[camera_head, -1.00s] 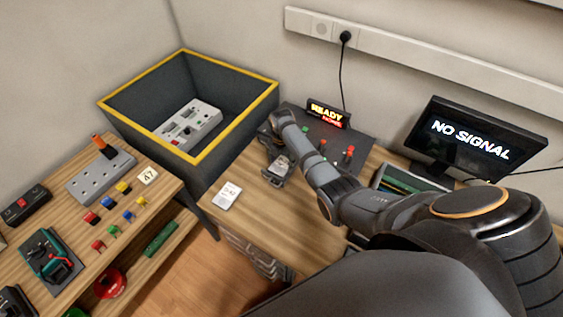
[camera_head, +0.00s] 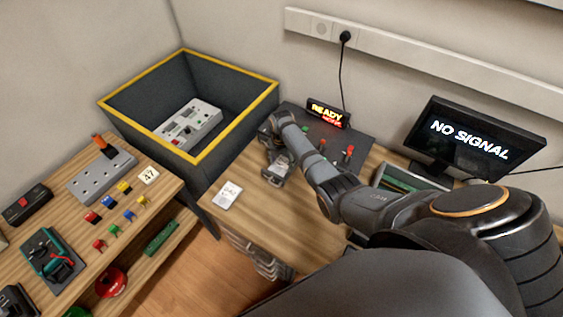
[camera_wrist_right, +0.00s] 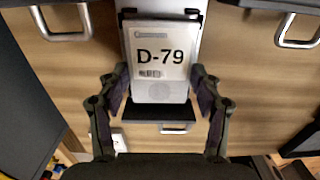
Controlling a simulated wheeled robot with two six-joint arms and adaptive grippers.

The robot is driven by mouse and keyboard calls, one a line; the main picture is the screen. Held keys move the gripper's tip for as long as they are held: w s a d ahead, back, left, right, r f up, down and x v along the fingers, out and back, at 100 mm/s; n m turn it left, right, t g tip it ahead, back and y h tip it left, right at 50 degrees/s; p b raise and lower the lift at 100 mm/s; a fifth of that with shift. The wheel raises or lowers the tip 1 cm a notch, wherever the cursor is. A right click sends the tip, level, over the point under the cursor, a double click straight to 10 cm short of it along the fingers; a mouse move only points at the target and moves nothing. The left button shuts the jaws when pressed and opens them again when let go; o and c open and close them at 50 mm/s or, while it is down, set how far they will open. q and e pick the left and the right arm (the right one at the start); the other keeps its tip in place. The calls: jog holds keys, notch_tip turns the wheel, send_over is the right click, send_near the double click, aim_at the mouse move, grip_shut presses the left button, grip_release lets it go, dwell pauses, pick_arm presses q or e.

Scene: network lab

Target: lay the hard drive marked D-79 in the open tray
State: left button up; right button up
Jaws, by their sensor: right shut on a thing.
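The hard drive marked D-79 (camera_wrist_right: 160,60) is a pale, flat block with large black lettering. In the right wrist view it stands upright in the picture between the fingers of my right gripper (camera_wrist_right: 160,98), which is shut on it. In the head view my right gripper (camera_head: 275,168) is low over the wooden desk, and the drive is hard to make out there. A dark bar with a metal handle (camera_wrist_right: 174,128) shows just below the drive in the wrist view; I cannot tell whether it belongs to the open tray. My left gripper is not in view.
A white labelled piece (camera_head: 229,195) lies on the desk (camera_head: 240,215) left of my gripper. A dark bin with a yellow rim (camera_head: 190,58) stands behind. A READY sign (camera_head: 327,114) and a monitor (camera_head: 475,138) stand at the back. A side bench (camera_head: 150,205) holds several small parts.

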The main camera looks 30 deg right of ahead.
jog(key=shift+f+b, duration=0.3)
jog(key=shift+f, duration=0.15)
dwell(0.4)
jog(key=o, duration=1.9)
jog(key=shift+c, duration=0.2)
jog(key=shift+o, duration=0.8)
jog(key=shift+r, duration=0.2)
notch_tip(320, 180, up, 8)
jog(key=p, duration=0.8)
jog(key=shift+f, duration=0.15)
